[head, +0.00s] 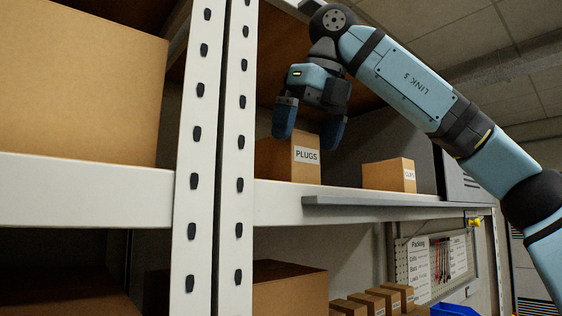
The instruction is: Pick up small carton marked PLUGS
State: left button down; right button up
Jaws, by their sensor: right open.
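The small carton marked PLUGS (305,170) stands upright on the upper shelf, its white label facing out. My right gripper (310,134) points down at the carton's top, its two blue fingers apart, one near the carton's left side and one near its right. The fingers overlap the carton's upper part in the picture; I cannot tell whether they touch it. My left gripper is not in view.
A second small carton, its label partly legible (389,175), stands to the right on the same shelf (400,200). White rack uprights (236,150) stand to the left, with a large carton (80,85) beyond them. Below are several small cartons (385,298) and a blue bin (454,311).

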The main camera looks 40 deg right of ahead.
jog(key=shift+w+a, duration=0.15)
jog(key=shift+w, duration=0.7)
jog(key=shift+w+r+p, duration=0.15)
jog(key=shift+w+p, duration=0.1)
jog(key=shift+p, duration=0.1)
jog(key=w+p, duration=0.1)
jog(key=w, duration=0.1)
jog(key=w+f+p, duration=0.1)
jog(key=w, duration=0.1)
jog(key=shift+a, duration=0.2)
jog(key=shift+w+f, duration=0.15)
jog(key=shift+w, duration=0.05)
jog(key=shift+s+d, duration=0.15)
jog(key=shift+s, duration=0.25)
jog(key=shift+w+f, duration=0.2)
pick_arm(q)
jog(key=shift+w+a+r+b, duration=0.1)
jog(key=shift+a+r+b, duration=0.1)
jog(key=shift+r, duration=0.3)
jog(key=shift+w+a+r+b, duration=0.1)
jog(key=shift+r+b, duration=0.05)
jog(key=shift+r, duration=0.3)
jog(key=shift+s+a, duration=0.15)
pick_arm(e)
jog(key=shift+s, duration=0.1)
jog(key=shift+c, duration=0.4)
